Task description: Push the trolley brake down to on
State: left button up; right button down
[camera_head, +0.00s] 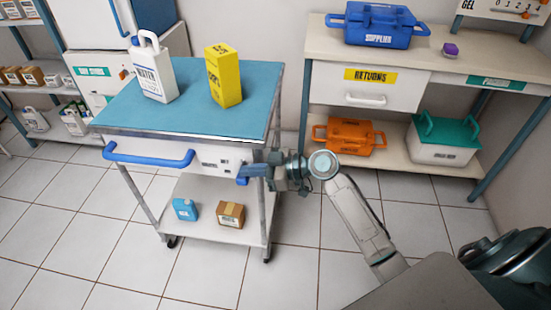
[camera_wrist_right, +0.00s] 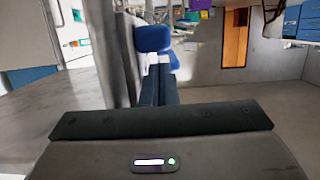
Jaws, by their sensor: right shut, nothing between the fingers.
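The trolley (camera_head: 190,118) has a blue top and a white front panel with small dark labels. Its brake lever (camera_head: 242,181) is a small blue piece at the panel's right end, by the right front post. In the right wrist view a blue paddle (camera_wrist_right: 152,38), seemingly the lever, stands just beyond the fingertips. My right gripper (camera_head: 264,171) is shut and empty, reaching in from the right at the lever. Its closed fingers show in the wrist view (camera_wrist_right: 158,85). Whether they touch the lever I cannot tell. My left gripper is out of view.
A white bottle (camera_head: 153,72) and a yellow box (camera_head: 223,77) stand on the trolley top. A bench (camera_head: 400,68) stands behind right.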

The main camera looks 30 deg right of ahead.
notch_tip(320, 180, up, 4)
jog(key=shift+f+p, duration=0.2)
jog(key=shift+p, duration=0.5)
pick_arm(q)
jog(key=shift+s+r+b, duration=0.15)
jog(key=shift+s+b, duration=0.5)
jog(key=shift+b, duration=0.05)
pick_arm(e)
jog(key=v, duration=1)
jog(key=shift+f, duration=0.4)
jog(key=shift+s, duration=0.15)
